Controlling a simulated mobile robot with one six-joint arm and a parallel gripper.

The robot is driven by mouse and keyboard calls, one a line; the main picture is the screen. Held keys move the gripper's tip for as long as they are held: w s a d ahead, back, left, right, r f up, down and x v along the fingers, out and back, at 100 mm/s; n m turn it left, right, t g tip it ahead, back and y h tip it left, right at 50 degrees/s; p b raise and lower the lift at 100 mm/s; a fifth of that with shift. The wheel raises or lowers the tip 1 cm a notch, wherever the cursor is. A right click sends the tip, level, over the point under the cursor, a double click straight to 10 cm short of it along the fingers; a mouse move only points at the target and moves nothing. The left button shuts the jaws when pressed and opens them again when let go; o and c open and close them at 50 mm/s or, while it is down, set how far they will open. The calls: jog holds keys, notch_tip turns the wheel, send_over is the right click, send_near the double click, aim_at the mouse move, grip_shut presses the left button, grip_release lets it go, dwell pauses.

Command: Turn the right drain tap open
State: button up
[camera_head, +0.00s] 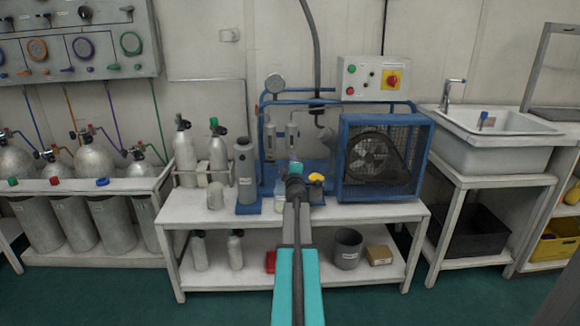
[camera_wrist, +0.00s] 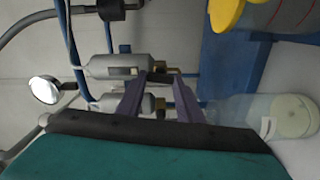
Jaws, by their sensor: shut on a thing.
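Two grey filter cylinders hang on the compressor; in the wrist view, turned sideways, the right one (camera_wrist: 112,66) is above the left one (camera_wrist: 115,103). The right drain tap (camera_wrist: 164,69), brass coloured, is at the right cylinder's lower end. My gripper (camera_wrist: 163,77) has its fingertips on either side of this tap and is shut on it. The left drain tap (camera_wrist: 160,103) shows between the fingers, farther back. In the head view my gripper (camera_head: 295,172) is in front of the filters and hides both taps. The tap's exact angle is unclear.
A yellow-topped container (camera_head: 316,180) stands right of my gripper, and a clear jar (camera_wrist: 285,116) is close by on the other side. A caged blue compressor fan (camera_head: 378,157) is to the right. Grey cylinders (camera_head: 217,152) stand left on the white bench (camera_head: 385,211).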

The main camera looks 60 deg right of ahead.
jog(key=shift+s+d, duration=0.2)
jog(key=o, duration=0.9)
jog(key=shift+o, duration=0.9)
jog(key=shift+a, duration=0.1)
jog(key=shift+w, duration=0.1)
jog(key=shift+a, duration=0.15)
jog(key=v, duration=1.3)
jog(key=shift+s+a+p, duration=0.2)
jog(key=shift+s+p, duration=0.05)
jog(key=shift+p, duration=0.05)
